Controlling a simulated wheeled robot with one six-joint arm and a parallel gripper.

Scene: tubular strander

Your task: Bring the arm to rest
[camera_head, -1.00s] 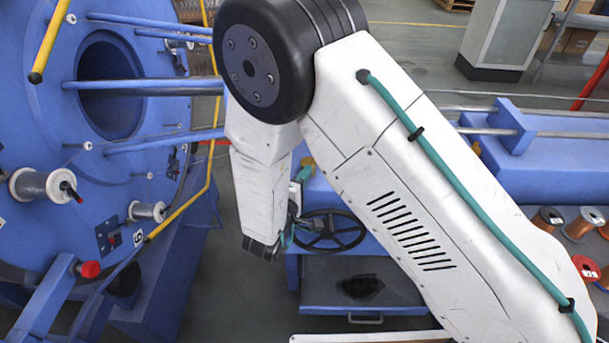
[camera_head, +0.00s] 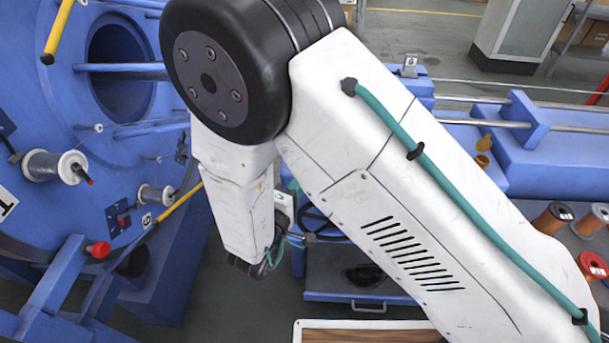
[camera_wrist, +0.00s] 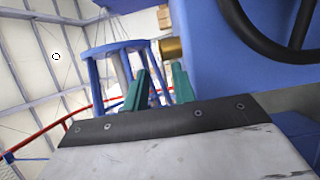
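My white arm with its black joint fills the middle of the head view. My gripper is hidden there behind the wrist. In the wrist view my gripper (camera_wrist: 161,72) shows two teal fingers standing apart, with nothing seen between them. A black handwheel rim (camera_wrist: 270,45) shows at the upper right there. In the head view the handwheel (camera_head: 318,226) is partly covered by my arm.
The blue strander disc (camera_head: 110,125) with wire spools (camera_head: 54,166) and a red button (camera_head: 98,249) stands at left. A blue drawer (camera_head: 365,290) and a wooden-topped surface (camera_head: 365,336) lie below my arm. Copper spools (camera_head: 553,218) stand at right. Floor shows between disc and drawer.

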